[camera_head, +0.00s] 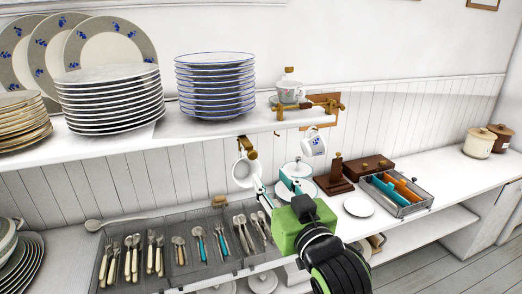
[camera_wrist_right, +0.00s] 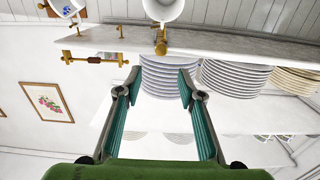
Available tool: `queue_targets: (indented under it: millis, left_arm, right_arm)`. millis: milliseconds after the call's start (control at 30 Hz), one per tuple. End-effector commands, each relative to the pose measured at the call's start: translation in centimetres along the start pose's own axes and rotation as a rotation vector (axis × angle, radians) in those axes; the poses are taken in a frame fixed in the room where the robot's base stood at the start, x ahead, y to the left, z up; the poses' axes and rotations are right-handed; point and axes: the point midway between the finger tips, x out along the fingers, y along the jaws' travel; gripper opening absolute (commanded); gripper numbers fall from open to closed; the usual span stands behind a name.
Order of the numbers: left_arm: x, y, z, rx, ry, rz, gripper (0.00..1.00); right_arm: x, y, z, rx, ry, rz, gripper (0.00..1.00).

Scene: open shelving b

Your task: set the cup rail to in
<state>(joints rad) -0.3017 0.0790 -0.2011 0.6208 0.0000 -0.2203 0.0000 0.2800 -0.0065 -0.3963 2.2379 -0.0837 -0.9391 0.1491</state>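The brass cup rail shows as a brass knob end (camera_head: 246,146) at the shelf's front underside; most of it is hidden under the shelf. A white cup (camera_head: 241,172) hangs below this end. A flowered cup (camera_head: 314,143) hangs further right. In the right wrist view the brass end (camera_wrist_right: 160,42) and the white cup (camera_wrist_right: 164,8) lie beyond my fingertips. My right gripper (camera_head: 272,184) is below and in front of the shelf, just right of the white cup. My left gripper is not in view.
Below are a cutlery tray (camera_head: 205,265), a white lidded pot (camera_head: 297,170) and a plate (camera_head: 359,206).

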Motion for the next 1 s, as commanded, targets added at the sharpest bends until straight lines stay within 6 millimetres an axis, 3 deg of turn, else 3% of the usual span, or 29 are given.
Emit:
queue_targets:
  millis: [600,800,1000]
  left_arm:
    - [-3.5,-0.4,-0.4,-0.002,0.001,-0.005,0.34]
    - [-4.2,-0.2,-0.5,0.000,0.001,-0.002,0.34]
    - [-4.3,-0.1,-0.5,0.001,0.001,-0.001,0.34]
  right_arm:
    - [10.1,0.1,-0.3,0.001,0.000,0.003,0.35]
    - [12.3,0.1,-0.2,0.002,0.002,0.002,0.35]
    - [13.2,0.1,0.0,0.003,0.002,0.002,0.35]
